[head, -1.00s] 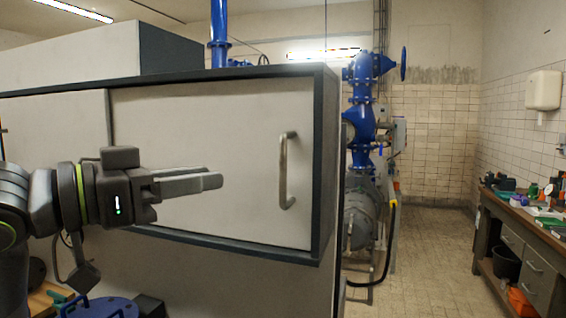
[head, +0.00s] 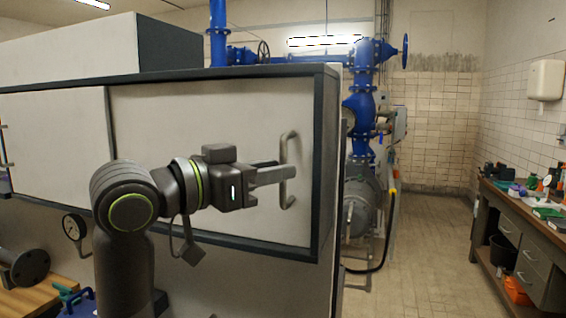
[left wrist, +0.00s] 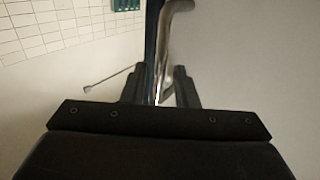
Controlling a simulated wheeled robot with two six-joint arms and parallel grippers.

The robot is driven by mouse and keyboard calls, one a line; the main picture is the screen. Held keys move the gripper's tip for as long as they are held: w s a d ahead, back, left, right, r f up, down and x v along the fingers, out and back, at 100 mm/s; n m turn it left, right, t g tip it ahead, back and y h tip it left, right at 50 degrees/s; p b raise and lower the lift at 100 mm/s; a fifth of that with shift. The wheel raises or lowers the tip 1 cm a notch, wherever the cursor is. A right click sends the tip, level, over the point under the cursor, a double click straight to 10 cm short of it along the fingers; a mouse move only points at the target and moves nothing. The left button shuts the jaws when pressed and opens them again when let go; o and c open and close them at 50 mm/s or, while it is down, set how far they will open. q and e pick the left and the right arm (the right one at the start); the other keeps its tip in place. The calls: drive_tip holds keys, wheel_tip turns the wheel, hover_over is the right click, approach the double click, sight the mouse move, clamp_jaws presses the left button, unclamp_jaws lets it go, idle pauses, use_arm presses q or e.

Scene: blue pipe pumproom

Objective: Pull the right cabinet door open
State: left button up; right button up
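The right cabinet door (head: 220,115) is a pale panel in a dark frame and looks shut. Its vertical metal bar handle (head: 288,150) is near the door's right edge. My left gripper (head: 286,171) is at the handle's lower half, its fingers pointing right. In the left wrist view my left gripper (left wrist: 158,86) has its two dark fingers apart. The handle (left wrist: 163,45) runs down into the space between them, with a gap visible at the finger on the right. I cannot tell how deep it sits between the fingers. My right gripper is not in view.
The left door panel (head: 55,135) is beside the right one. Blue pipes and a pump (head: 360,200) stand behind the cabinet's right side. A workbench (head: 525,225) with tools lines the right wall. The tiled floor (head: 425,250) between them is clear.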

use_arm(q)
drive_tip(key=shift+x, duration=1.2)
clamp_jaws()
